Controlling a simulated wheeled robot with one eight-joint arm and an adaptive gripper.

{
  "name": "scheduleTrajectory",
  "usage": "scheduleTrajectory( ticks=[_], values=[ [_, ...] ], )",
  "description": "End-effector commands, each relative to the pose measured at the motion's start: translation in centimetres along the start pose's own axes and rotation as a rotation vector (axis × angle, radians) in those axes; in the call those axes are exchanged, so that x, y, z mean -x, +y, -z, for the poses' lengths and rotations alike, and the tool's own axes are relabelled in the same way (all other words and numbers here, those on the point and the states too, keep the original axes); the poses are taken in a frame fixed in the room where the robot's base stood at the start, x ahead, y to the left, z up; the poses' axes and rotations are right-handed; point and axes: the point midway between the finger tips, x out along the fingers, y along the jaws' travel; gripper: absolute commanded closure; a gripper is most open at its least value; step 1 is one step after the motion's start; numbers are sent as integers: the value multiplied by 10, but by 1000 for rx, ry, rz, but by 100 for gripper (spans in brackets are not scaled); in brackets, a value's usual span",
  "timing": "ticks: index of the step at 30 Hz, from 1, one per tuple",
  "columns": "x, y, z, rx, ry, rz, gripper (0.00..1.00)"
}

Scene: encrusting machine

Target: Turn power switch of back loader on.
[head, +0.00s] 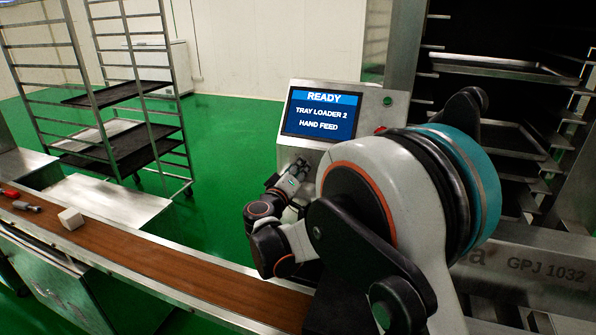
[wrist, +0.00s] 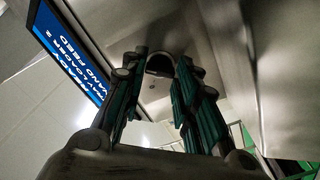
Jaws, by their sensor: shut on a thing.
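The tray loader's control box (head: 345,92) stands in the middle of the head view. Its screen (head: 322,112) reads READY, TRAY LOADER 2, HAND FEED. My gripper (head: 298,168) is at the box's front face below the screen, and my arm covers much of the box's lower right. In the wrist view, a dark rounded switch (wrist: 160,66) sits on the metal panel between the fingertips of my gripper (wrist: 161,56). The fingers are shut on it, one on each side. The switch's setting cannot be read. In the head view the switch is hidden behind my gripper.
A brown conveyor belt (head: 170,258) runs along the front, with a pale block (head: 71,219) and a red-handled tool (head: 20,203) on its left. A wheeled rack (head: 180,95) with dark trays stands behind. Another tray rack (head: 500,68) is at right. Green floor lies open between.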

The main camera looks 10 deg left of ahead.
Motion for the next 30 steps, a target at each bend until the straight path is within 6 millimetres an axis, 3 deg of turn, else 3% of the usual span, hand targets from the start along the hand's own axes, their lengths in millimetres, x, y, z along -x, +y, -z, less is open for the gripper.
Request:
scheduleTrajectory(
  ticks=[9,23,24,26,30],
  values=[
    [1,-1,-2,-96,-3,1,96],
    [1,-1,-2,-108,-3,1,96],
    [1,-1,-2,-108,-3,1,67],
    [1,-1,-2,-107,-3,1,54],
    [0,-1,-1,-106,-2,1,52]
  ],
)
